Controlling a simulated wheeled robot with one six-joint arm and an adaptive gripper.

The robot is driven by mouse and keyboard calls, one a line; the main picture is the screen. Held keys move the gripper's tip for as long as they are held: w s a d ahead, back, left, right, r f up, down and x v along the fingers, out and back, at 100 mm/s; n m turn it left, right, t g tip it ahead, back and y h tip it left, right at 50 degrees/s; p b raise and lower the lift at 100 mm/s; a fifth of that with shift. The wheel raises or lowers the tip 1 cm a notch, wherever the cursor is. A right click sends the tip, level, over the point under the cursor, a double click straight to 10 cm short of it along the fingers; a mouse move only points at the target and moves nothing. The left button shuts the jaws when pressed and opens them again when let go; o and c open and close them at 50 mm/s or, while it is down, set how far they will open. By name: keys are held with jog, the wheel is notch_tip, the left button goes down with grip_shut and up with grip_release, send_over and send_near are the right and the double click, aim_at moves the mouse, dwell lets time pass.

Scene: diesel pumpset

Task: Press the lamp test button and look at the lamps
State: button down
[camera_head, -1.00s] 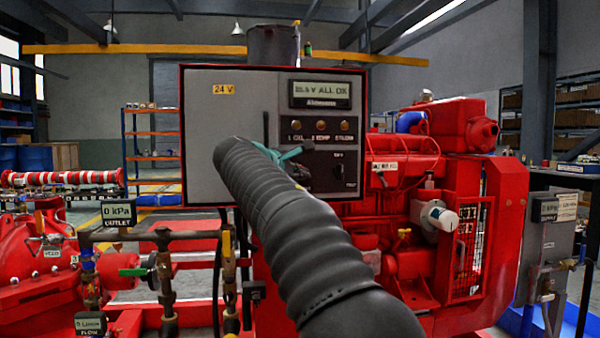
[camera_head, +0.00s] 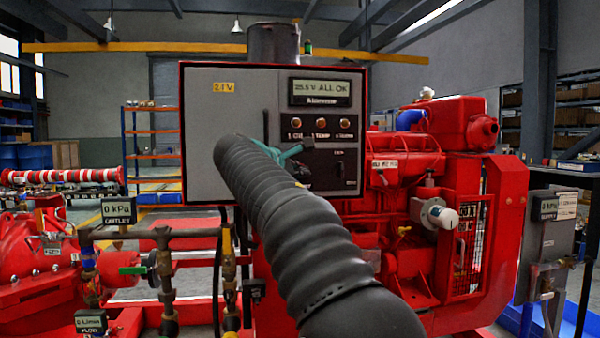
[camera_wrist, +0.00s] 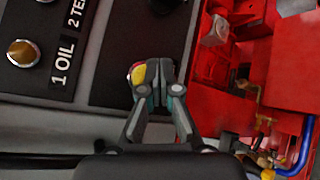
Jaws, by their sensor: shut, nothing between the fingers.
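The grey control panel (camera_head: 212,140) has a red frame and a display reading "25.5 V ALL OK". Three amber lamps (camera_head: 321,122) sit in a row below the display. In the wrist view one amber lamp (camera_wrist: 23,53) shows beside the label "1 OIL"; I cannot tell whether it is lit. My gripper (camera_wrist: 157,88) is shut and empty, its tips at the dark switch plate below the lamps. A small yellow and red round part (camera_wrist: 137,74) shows beside the tips, partly hidden; I cannot tell whether it is the lamp test button or whether the tips touch it.
The red diesel engine (camera_head: 405,170) stands right of the panel. Pipework with an outlet gauge (camera_head: 118,211) is at the left. A dark handle (camera_head: 266,127) sticks out on the panel left of the lamps. My arm hides part of the panel's lower edge.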

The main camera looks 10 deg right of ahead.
jog(key=shift+w, duration=0.25)
jog(key=shift+w, duration=0.2)
jog(key=shift+w, duration=0.45)
dwell(0.8)
jog(key=shift+s, duration=0.15)
dwell(0.3)
jog(key=shift+s+b, duration=0.5)
jog(key=shift+s, duration=0.2)
jog(key=shift+s, duration=0.1)
jog(key=s+b, duration=0.2)
jog(key=s, duration=0.3)
jog(key=shift+b, duration=0.3)
